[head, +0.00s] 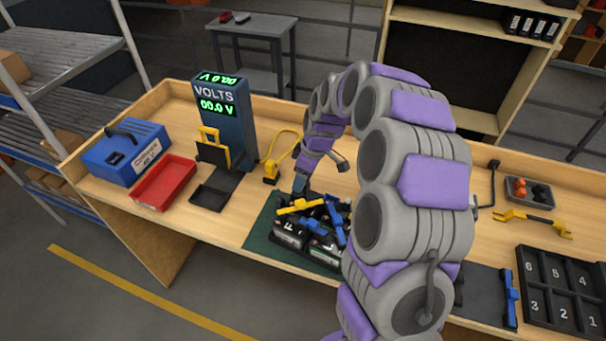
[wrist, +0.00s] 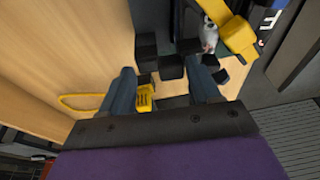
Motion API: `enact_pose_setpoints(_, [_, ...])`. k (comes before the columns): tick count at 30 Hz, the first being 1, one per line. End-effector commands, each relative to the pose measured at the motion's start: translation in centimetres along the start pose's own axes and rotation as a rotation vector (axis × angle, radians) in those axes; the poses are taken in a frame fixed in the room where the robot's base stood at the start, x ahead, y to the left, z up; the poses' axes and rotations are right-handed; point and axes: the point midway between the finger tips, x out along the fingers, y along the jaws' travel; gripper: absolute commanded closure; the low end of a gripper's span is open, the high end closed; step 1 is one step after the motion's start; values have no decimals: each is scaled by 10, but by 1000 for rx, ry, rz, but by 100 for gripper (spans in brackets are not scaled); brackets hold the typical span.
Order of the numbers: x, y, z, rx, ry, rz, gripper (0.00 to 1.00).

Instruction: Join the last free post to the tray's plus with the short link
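My gripper (head: 300,185) hangs over the back left of a green mat (head: 262,222) that bears several dark battery blocks (head: 290,232). In the wrist view its two fingers (wrist: 165,88) stand apart with nothing clearly held between them. A yellow link (head: 300,206) lies across the top of the blocks, just in front of the fingertips. It also shows in the wrist view (wrist: 238,38), beside a pale rounded post (wrist: 208,38). Blue links (head: 335,226) lie on the blocks to the right. My arm hides the right part of the group. I cannot tell which posts are free.
A VOLTS meter (head: 222,120) reading 00.0 stands behind left. Near it are a yellow looped plug (head: 271,171), a red bin (head: 163,183) and a blue case (head: 125,155). At right are a yellow tool (head: 533,222), a blue piece (head: 510,298) and a numbered black rack (head: 560,290).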

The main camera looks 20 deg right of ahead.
Motion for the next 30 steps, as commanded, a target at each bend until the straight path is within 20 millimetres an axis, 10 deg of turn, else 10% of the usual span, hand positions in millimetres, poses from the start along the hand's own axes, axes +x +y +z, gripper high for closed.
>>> enact_pose_setpoints(7, [0,0,0,0,0,0,15])
enact_pose_setpoints(17, [-7,1,-1,0,2,2,15])
enact_pose_setpoints(30, [-93,1,-1,0,3,4,15])
